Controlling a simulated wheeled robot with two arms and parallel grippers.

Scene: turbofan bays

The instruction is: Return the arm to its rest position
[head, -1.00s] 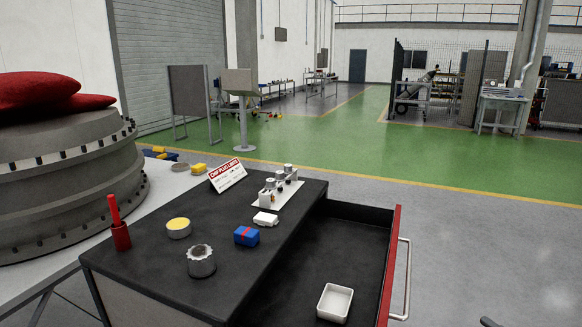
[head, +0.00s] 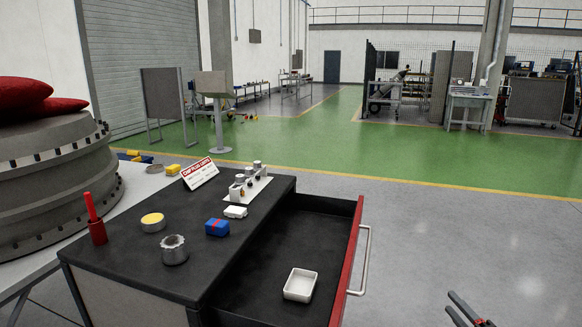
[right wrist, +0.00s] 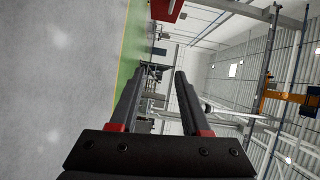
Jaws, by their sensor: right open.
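My right gripper (head: 462,306) shows at the lower right corner of the head view, over the grey floor and right of the open drawer. Its two dark fingers are apart. In the right wrist view the fingers (right wrist: 164,75) stand open with nothing between them, and the hall beyond appears turned sideways. My left gripper is not in view. Most of my right arm is outside the head view.
A black-topped cart (head: 110,250) bears a red holder (head: 97,232), a toothed metal ring (head: 174,250), a blue box (head: 217,227) and a sign (head: 199,174). Its drawer (head: 255,278), holding a white tray (head: 300,285), stands open. Floor to the right is clear.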

